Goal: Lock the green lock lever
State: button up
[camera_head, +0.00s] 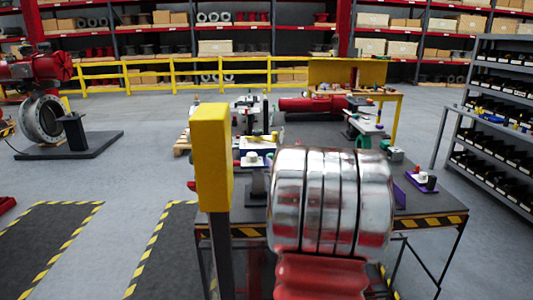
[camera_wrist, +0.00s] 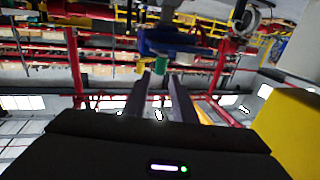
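In the wrist view, the two dark fingers of my gripper (camera_wrist: 162,80) reach up from the black palm with a gap between them, so it is open. A small green piece (camera_wrist: 161,66), which looks like the lock lever, shows at the fingertips, below a blue part (camera_wrist: 172,40). I cannot tell whether the fingers touch it or stand short of it. In the head view my chrome and red arm covers the near part of the table, and my gripper is hidden behind it.
The worktable (camera_head: 440,205) has a striped front edge and carries several fixtures. A yellow post (camera_head: 212,155) stands close on the left. A shelf rack (camera_head: 495,125) is at the right, a yellow railing (camera_head: 150,78) behind.

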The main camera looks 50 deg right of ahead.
aim_at(270, 154)
jog(key=x, duration=1)
jog(key=shift+w+d, duration=0.25)
jog(key=shift+c, duration=0.3)
grip_shut()
